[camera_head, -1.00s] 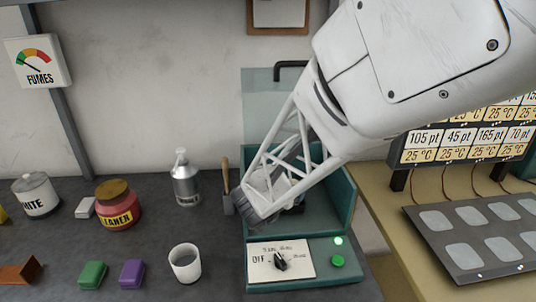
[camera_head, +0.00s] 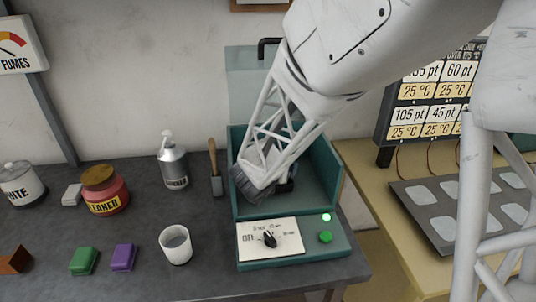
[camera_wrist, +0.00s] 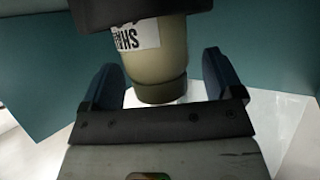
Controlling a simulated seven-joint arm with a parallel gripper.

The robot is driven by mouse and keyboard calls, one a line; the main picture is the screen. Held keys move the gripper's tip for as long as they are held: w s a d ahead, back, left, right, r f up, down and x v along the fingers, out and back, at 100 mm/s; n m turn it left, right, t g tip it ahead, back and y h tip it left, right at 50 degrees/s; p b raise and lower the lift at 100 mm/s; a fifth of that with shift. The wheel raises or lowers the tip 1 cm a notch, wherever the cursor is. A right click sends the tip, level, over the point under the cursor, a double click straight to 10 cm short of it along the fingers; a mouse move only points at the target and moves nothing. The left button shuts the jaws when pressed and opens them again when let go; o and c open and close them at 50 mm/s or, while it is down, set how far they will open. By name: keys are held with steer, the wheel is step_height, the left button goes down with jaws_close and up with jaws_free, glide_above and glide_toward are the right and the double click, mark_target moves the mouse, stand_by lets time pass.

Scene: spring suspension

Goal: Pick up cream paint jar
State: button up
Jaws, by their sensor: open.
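In the wrist view a cream paint jar (camera_wrist: 168,66) with a white label and a dark cap fills the upper middle. My gripper (camera_wrist: 160,75) is open, with one dark blue finger on each side of the jar. Gaps show between the jar and both fingers. The jar looks inverted in this view. In the head view my gripper (camera_head: 262,185) is inside the teal booth (camera_head: 318,175), behind its control panel, and my arm hides the jar there.
The booth's side walls and back panel stand close around my gripper. Left of it are a brush (camera_head: 215,168), a metal bottle (camera_head: 173,165) and a white cup (camera_head: 176,245). The front panel (camera_head: 270,238) has a dial and a lit green lamp.

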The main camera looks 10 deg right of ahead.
stand_by(0.4)
steer(key=c, duration=1.2)
steer(key=shift+c, duration=0.2)
steer(key=shift+r, duration=0.2)
steer(key=shift+r, duration=0.5)
steer(key=shift+s+r, duration=0.2)
steer(key=shift+r, duration=0.4)
steer(key=shift+s+r, duration=0.2)
steer(key=shift+r, duration=0.35)
steer(key=s+d+r, duration=0.1)
steer(key=s, duration=1.4)
steer(key=shift+r, duration=0.2)
steer(key=shift+s, duration=0.1)
